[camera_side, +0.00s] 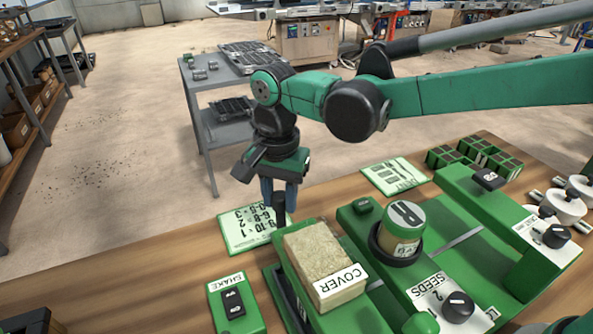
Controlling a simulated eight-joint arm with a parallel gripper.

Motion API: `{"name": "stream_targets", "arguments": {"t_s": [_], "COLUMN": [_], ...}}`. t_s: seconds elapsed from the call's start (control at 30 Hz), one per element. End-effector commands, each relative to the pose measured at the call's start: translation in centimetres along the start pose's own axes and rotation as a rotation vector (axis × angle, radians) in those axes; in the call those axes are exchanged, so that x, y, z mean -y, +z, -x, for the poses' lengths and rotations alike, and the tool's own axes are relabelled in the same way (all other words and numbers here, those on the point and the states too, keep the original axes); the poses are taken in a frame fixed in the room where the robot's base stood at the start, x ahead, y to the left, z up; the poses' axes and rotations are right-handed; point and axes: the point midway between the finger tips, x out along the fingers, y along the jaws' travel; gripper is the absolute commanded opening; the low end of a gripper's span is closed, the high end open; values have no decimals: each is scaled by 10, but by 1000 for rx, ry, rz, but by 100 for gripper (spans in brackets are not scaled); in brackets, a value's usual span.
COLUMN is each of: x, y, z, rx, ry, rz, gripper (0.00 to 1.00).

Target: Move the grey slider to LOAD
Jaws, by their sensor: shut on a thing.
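My gripper (280,190) points down at the far left end of the green seeder. Its fingers are shut on a dark upright post (279,211), which looks like the handle of the grey slider. The slider's body is mostly hidden behind the green housing and the COVER block (318,256). A dark channel (284,297) runs along the housing's left side. I cannot make out a LOAD mark in this view.
A SHAKE switch box (236,305) stands front left. A number card (247,230) lies beside the gripper. Green seed trays (475,155) stand at the back right.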

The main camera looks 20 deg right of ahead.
Motion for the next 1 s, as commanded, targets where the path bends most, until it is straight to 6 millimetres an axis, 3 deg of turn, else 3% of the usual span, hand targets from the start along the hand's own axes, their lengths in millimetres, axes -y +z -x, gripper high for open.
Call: {"name": "stream_targets", "arguments": {"t_s": [0.7,1.0], "x": [-2,-31], "y": [-2,-31], "z": [1,1], "rx": [0,0], "ry": [0,1], "rz": [-1,-6], "gripper": [0,0]}}
